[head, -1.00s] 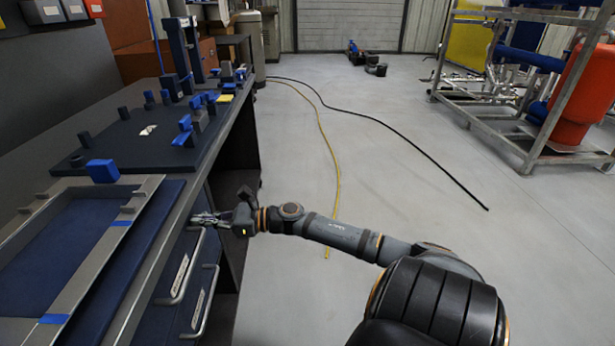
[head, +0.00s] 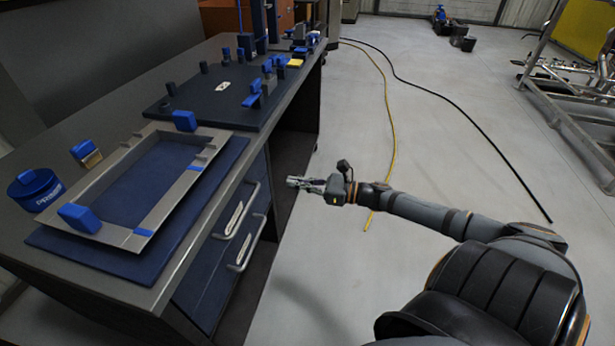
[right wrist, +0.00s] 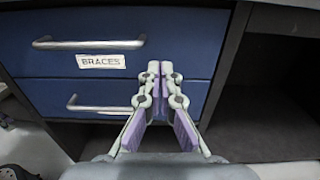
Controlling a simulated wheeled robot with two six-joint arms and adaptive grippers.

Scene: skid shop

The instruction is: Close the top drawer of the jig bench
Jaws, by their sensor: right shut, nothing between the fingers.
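The jig bench (head: 190,262) stands at the left with two blue drawers under its top. The top drawer's handle (head: 238,212) and the lower drawer's handle (head: 247,252) face the aisle. In the right wrist view the top drawer (right wrist: 190,45) carries a BRACES label (right wrist: 101,62) and its front looks flush, or nearly so, with the bench frame. My right gripper (head: 296,183) is shut and empty, out in the aisle and apart from the drawer fronts. In the right wrist view its fingertips (right wrist: 161,68) point at the drawers, right of the handles. My left gripper is out of view.
An open bay is right of the drawers. Yellow and black cables cross the floor. A metal rack (head: 570,85) stands at the right.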

